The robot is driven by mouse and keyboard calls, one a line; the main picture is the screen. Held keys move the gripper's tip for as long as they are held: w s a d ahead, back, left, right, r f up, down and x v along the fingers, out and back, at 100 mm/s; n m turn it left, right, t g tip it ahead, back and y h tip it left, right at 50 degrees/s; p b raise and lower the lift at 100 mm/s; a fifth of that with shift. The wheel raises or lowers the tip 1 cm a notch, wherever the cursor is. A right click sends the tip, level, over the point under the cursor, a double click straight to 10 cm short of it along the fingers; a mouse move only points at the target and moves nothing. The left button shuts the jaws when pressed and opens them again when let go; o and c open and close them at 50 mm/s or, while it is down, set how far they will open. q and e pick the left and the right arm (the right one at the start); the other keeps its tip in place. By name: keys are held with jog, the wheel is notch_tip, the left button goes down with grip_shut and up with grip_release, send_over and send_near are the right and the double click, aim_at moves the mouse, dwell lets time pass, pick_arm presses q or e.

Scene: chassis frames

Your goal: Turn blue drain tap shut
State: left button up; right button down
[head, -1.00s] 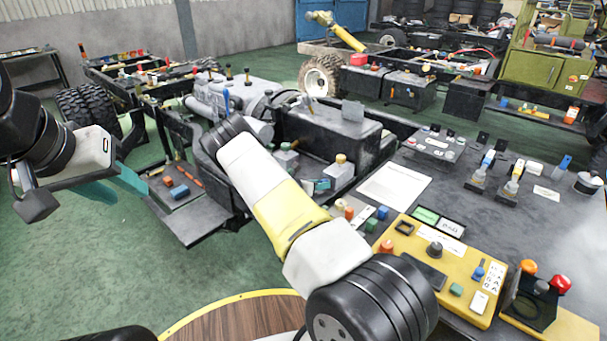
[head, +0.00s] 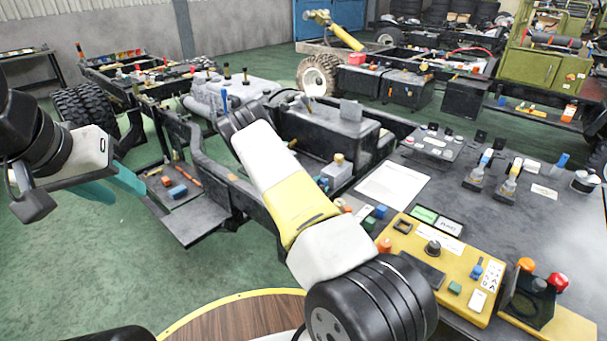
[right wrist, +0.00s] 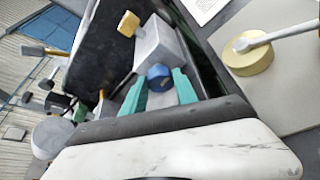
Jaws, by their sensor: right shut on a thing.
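The blue drain tap (right wrist: 158,74) shows in the right wrist view as a round blue knob at the near end of a grey block (right wrist: 158,42). My right gripper (right wrist: 159,88) has its teal fingers on either side of the knob, shut on it. In the head view my right forearm covers most of this spot; the grey block with its yellow cap (head: 339,160) shows just right of the forearm.
A dark bench at the right carries a white sheet (head: 394,186), a yellow control panel (head: 428,256) and several small parts. The dark chassis frame (head: 205,160) runs behind my right forearm. Green floor is clear at the lower left.

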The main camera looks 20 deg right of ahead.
jog(key=shift+s+m+t, duration=0.1)
jog(key=shift+m+t, duration=0.2)
jog(key=shift+m, duration=0.3)
jog(key=c, duration=1.2)
grip_release()
jog(key=shift+c, duration=0.2)
jog(key=v, duration=0.7)
jog(key=shift+s+a, duration=0.2)
jog(key=shift+s, duration=0.1)
